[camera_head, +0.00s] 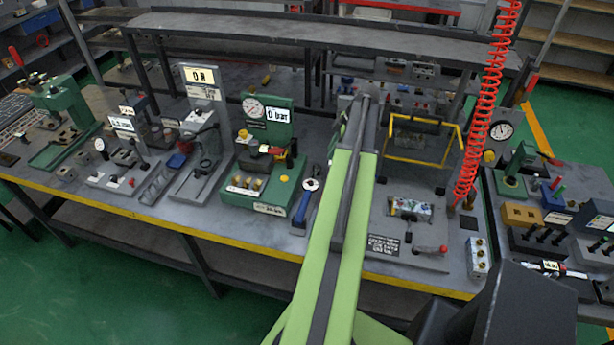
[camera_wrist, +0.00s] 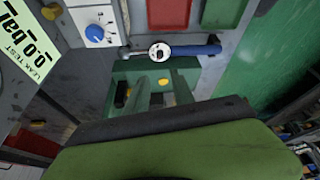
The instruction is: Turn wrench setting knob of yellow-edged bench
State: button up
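The yellow-edged bench (camera_head: 140,214) runs across the head view, with a yellow strip along its front. A wrench with a blue handle (camera_head: 301,212) and a pale round head (camera_head: 311,185) lies near the front edge, right of the green gauge station. My arm reaches over the bench right of the wrench.
The green gauge station (camera_head: 262,165) stands left of the wrench. A yellow frame (camera_head: 420,160) and a red coiled hose (camera_head: 485,100) are to the right. In the wrist view a blue dial (camera_wrist: 95,33) and a leak-test display (camera_wrist: 30,45) are at left.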

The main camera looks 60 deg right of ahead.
aim_at(311, 182)
jog(key=b+x, duration=1.6)
jog(key=x, duration=0.1)
jog(key=shift+f, duration=0.25)
jog(key=shift+r, duration=0.1)
grip_shut()
